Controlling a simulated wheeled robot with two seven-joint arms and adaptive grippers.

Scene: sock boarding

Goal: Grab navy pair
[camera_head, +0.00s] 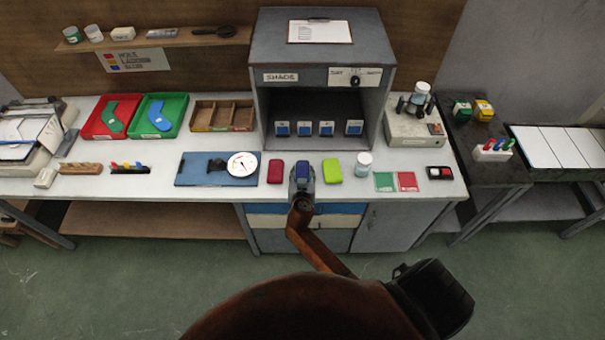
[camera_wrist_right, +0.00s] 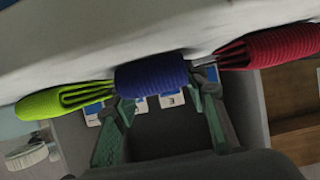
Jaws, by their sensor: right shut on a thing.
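The navy pair (camera_head: 304,168) is a rolled ribbed bundle near the front edge of the white bench, between a red pair (camera_head: 275,171) and a lime pair (camera_head: 332,170). My right gripper (camera_head: 302,179) reaches it from the front and is shut on it. In the right wrist view the navy pair (camera_wrist_right: 152,78) sits between the tips of the two green fingers (camera_wrist_right: 160,88). The lime pair (camera_wrist_right: 65,98) and red pair (camera_wrist_right: 268,47) lie on either side, apart from the fingers. I cannot tell whether the navy pair is off the bench. My left gripper is not in view.
Behind stands a grey shade box (camera_head: 317,73) with several blue-and-white cards inside. A dial gauge on a blue board (camera_head: 196,170) is to the left; a white jar (camera_head: 363,165) and green and red swatches (camera_head: 396,182) are to the right. Sock trays (camera_head: 91,128) stand back left.

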